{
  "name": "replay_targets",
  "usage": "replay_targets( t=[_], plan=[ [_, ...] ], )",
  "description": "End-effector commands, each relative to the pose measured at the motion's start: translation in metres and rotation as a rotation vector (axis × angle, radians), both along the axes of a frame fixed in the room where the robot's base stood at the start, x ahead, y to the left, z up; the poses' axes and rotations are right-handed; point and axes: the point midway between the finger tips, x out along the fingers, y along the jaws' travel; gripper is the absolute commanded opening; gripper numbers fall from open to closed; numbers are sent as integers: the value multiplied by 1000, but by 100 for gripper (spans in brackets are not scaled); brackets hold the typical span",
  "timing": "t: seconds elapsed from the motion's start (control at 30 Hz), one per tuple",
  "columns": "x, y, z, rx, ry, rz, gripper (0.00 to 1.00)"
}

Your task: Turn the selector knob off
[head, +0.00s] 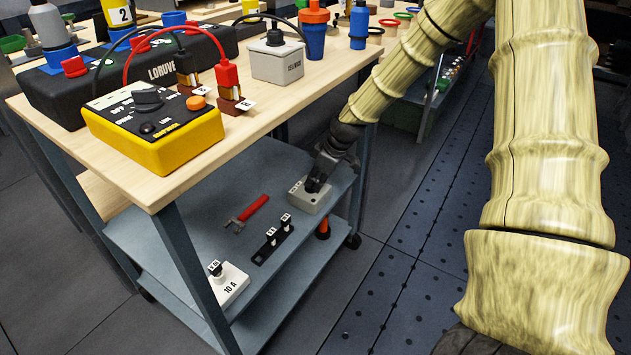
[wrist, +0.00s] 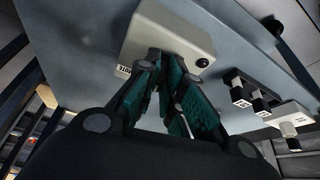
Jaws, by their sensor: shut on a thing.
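A pale grey box (head: 308,203) with dark lettering on its edge sits on the lower shelf of the cart. It also shows in the wrist view (wrist: 150,35), with a small dark round spot near one corner. My gripper (head: 319,183) reaches down onto the top of this box. In the wrist view, the dark green finger pads of my gripper (wrist: 168,62) are closed together at the box, shut on its selector knob. The fingers hide the knob, so its pointing direction cannot be told.
A red-handled wrench (head: 247,214), a black strip with small plugs (head: 272,244) and a white 10 A block (head: 230,286) lie on the lower shelf (head: 185,230). The wooden tabletop (head: 255,115) above carries a yellow meter (head: 155,140) with a black dial.

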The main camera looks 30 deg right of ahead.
Motion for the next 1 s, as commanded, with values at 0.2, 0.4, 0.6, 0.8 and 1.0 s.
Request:
replay_targets(
  t=[0.2, 0.4, 0.6, 0.8, 1.0],
  plan=[
    [0, 1, 5, -1, 2, -47, 0],
    [-1, 1, 5, -2, 1, -137, 0],
    [-1, 2, 2, -2, -1, -194, 0],
    [0, 2, 0, 0, -2, -205, 0],
    [0, 2, 1, -1, -3, -204, 17]
  ],
)
